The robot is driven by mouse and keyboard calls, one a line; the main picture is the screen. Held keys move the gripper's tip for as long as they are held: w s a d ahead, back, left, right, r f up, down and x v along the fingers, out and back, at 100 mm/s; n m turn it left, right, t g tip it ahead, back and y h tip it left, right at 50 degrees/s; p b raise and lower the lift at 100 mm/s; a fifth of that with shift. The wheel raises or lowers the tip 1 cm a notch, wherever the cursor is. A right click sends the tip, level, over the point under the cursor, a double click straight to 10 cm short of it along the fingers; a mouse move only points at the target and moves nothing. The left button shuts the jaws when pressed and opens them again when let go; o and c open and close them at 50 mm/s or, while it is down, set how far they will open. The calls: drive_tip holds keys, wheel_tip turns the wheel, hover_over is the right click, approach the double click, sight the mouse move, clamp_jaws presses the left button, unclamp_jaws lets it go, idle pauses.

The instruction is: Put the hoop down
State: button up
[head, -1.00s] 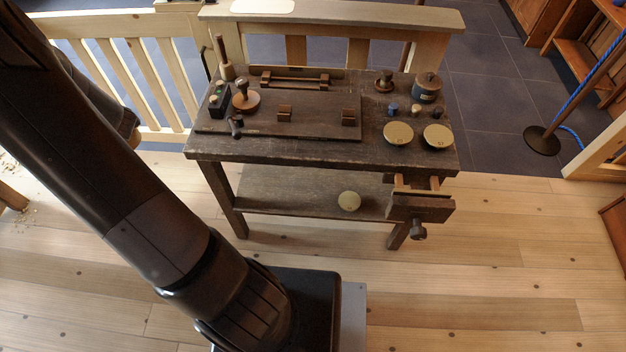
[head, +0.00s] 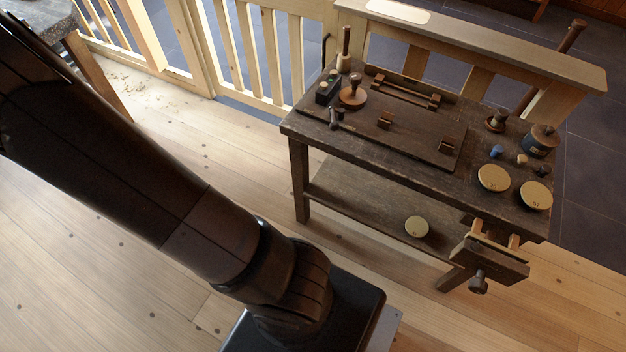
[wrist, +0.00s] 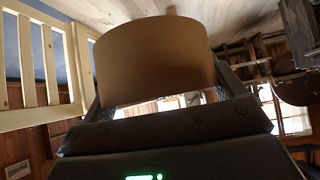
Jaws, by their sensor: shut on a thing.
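The hoop (wrist: 155,62) is a wide, plain brown band that fills the upper middle of the wrist view. My gripper (wrist: 160,90) is shut on it, with one dark finger at its left side and one at its right. The hoop is held up off any surface that I can see. Its far side and inside are hidden. In the head view my arm crosses the left side, and neither my gripper nor the hoop can be made out there.
A dark workbench (head: 330,137) stands right of centre, crowded with a wooden knob-topped piece (head: 352,92), a blue-banded pot (head: 541,141) and pale discs (head: 493,178). Another disc (head: 416,227) lies on its lower shelf. A vise (head: 487,263) juts out in front. Left floor is open, before a slatted railing (head: 240,45).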

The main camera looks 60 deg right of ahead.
drive_tip(key=s+a+n+y, duration=0.1)
drive_tip(key=a, duration=0.7)
drive_tip(key=s+d+f+m+g+h, duration=0.1)
drive_tip(key=s+d+f+m+h, duration=0.1)
drive_tip(key=s+d+f, duration=0.45)
drive_tip(key=s+d+f+m+h, duration=0.1)
drive_tip(key=d+f+m+h, duration=0.15)
drive_tip(key=d, duration=0.75)
drive_tip(key=s+d+f+m+g+h, duration=0.1)
drive_tip(key=s+d+f+m, duration=0.25)
drive_tip(key=d+f, duration=0.35)
drive_tip(key=s+d+f+m+g+h, duration=0.1)
drive_tip(key=s+d+f+m+g, duration=0.1)
drive_tip(key=s+d+f, duration=0.75)
drive_tip(key=s+d+f+m+g+h, duration=0.1)
drive_tip(key=s+d+f+m+g, duration=0.2)
drive_tip(key=s+d, duration=1.05)
drive_tip(key=s+d+f+m+h, duration=0.2)
drive_tip(key=s+d+f, duration=0.6)
drive_tip(key=s, duration=0.6)
hover_over(332, 177)
drive_tip(key=s+a, duration=0.1)
drive_tip(key=a, duration=0.2)
drive_tip(key=shift+y, duration=0.25)
wheel_tip(332, 177, down, 6)
drive_tip(key=shift+a+r, duration=0.1)
drive_tip(key=shift+a, duration=0.05)
drive_tip(key=shift+w+f, duration=0.1)
drive_tip(key=shift+f, duration=2.05)
